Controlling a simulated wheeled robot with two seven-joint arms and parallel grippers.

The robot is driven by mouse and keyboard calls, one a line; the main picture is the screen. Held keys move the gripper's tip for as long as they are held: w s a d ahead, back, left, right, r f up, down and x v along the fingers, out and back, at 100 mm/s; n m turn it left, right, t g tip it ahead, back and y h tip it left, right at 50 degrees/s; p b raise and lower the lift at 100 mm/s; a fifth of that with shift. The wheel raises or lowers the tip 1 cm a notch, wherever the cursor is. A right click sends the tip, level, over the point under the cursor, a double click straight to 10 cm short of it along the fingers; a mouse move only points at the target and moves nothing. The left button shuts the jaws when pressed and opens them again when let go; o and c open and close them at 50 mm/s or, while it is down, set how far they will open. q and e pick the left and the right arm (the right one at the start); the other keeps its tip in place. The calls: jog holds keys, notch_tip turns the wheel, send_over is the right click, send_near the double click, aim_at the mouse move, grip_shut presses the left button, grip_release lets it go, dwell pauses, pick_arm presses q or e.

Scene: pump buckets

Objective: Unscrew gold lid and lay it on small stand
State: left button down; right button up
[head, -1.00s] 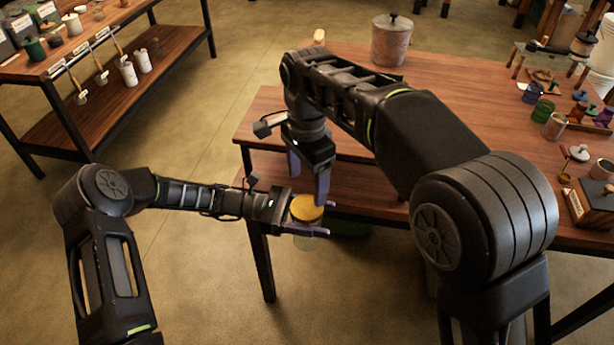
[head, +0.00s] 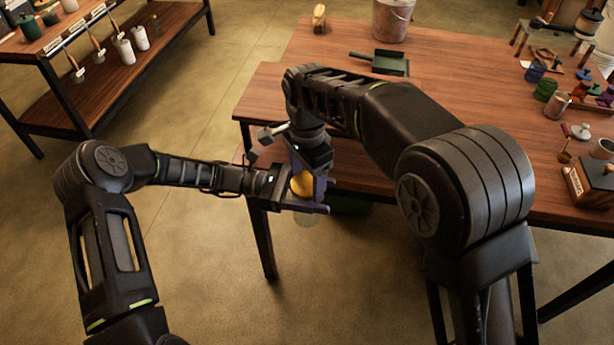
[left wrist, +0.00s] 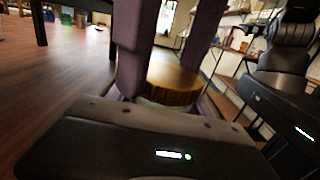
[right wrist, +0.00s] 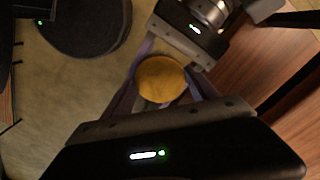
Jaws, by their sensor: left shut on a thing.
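A round gold lid (head: 301,185) sits on a clear jar (head: 307,219), whose body is mostly hidden. My left gripper (head: 308,208) is shut on the jar and holds it off the table's front left corner. My right gripper (head: 318,186) is above the jar with its fingers apart, one on each side of the lid. The lid shows from above in the right wrist view (right wrist: 160,79) and from the side in the left wrist view (left wrist: 172,80). Whether the right fingers touch it is unclear. I cannot tell which object is the small stand.
The wooden table (head: 455,90) carries a dark green tray-like piece (head: 386,63), a metal bucket (head: 392,18), a wooden rack (head: 553,36) and a labelled box (head: 592,186). A shelf unit (head: 105,90) stands at the left. The table's middle is mostly clear.

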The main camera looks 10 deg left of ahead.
jog(key=c, duration=1)
jog(key=n, duration=0.3)
jog(key=o, duration=1.5)
jog(key=shift+o, duration=0.2)
jog(key=shift+a+r, duration=0.1)
jog(key=shift+r, duration=0.05)
jog(key=shift+r, duration=2.15)
